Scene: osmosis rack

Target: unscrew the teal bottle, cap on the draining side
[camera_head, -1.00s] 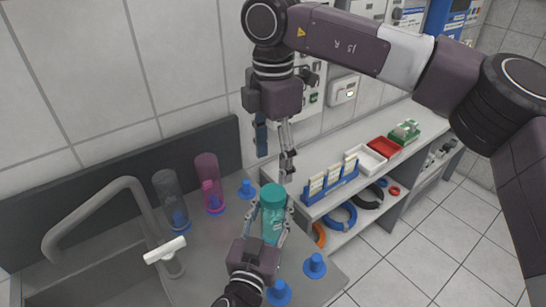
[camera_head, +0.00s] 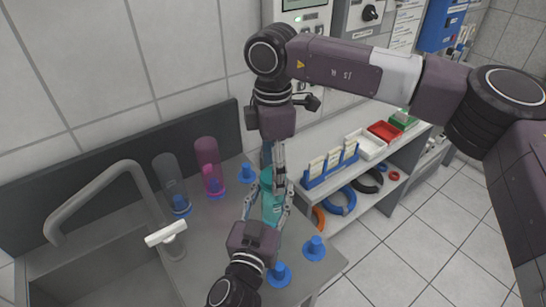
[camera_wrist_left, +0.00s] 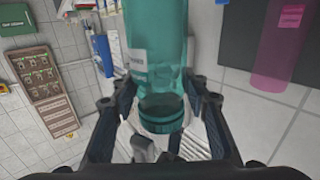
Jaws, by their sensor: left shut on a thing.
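The teal bottle (camera_head: 272,209) is upright over the grey draining side (camera_head: 219,224) of the sink unit. My left gripper (camera_head: 267,200) comes from below in the head view and is shut around the bottle's body. In the left wrist view the bottle (camera_wrist_left: 157,50) sits between the fingers, with a darker ringed end (camera_wrist_left: 163,112). My right gripper (camera_head: 275,172) points down from above, its fingers at the bottle's top. The cap is mostly hidden there, and I cannot tell whether those fingers grip it.
A clear bottle (camera_head: 168,178) and a pink bottle (camera_head: 208,160) stand over blue pegs at the left. Bare blue pegs (camera_head: 247,173), (camera_head: 314,248), (camera_head: 279,274) stand around the teal bottle. The tap (camera_head: 120,172) and sink are left; a shelf with racks (camera_head: 330,170) is right.

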